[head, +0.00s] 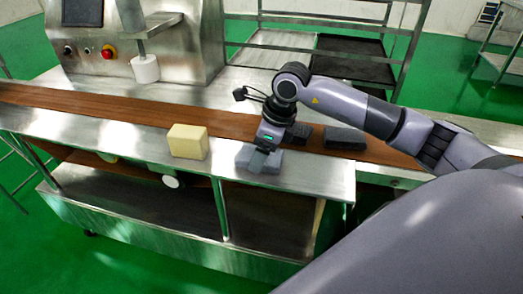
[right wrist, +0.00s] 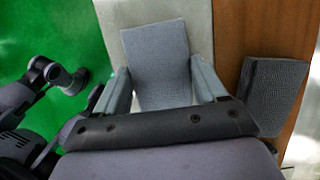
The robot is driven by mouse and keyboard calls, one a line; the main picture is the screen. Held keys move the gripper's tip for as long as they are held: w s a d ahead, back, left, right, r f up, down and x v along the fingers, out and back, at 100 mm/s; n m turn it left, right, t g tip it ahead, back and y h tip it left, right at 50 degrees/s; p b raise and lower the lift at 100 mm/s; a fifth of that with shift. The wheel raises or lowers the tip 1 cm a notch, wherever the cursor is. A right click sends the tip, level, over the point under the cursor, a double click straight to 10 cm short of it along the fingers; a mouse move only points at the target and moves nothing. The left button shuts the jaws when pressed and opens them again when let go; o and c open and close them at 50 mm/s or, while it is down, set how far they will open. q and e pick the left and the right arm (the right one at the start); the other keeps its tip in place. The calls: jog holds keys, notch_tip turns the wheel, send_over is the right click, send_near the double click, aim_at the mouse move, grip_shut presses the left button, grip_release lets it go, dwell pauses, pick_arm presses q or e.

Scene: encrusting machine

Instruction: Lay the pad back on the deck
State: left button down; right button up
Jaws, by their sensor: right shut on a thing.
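The pad (head: 262,162) is a blue-grey textured block at the front edge of the steel deck (head: 325,172). My right gripper (head: 268,146) reaches down from above and is shut on it. In the right wrist view the pad (right wrist: 157,62) lies between the two fingers, with the pale deck (right wrist: 200,20) beneath and beside it. It is over or on the deck; I cannot tell whether its underside touches. My left gripper does not show.
A cream block (head: 188,142) stands on the deck left of the pad. A brown belt (head: 225,124) runs behind, with a dark block (head: 345,138) on it and another partly behind my right gripper. The steel machine (head: 140,45) stands behind. Deck right of the pad is clear.

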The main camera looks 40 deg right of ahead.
jog(key=shift+f, duration=0.15)
jog(key=o, duration=1)
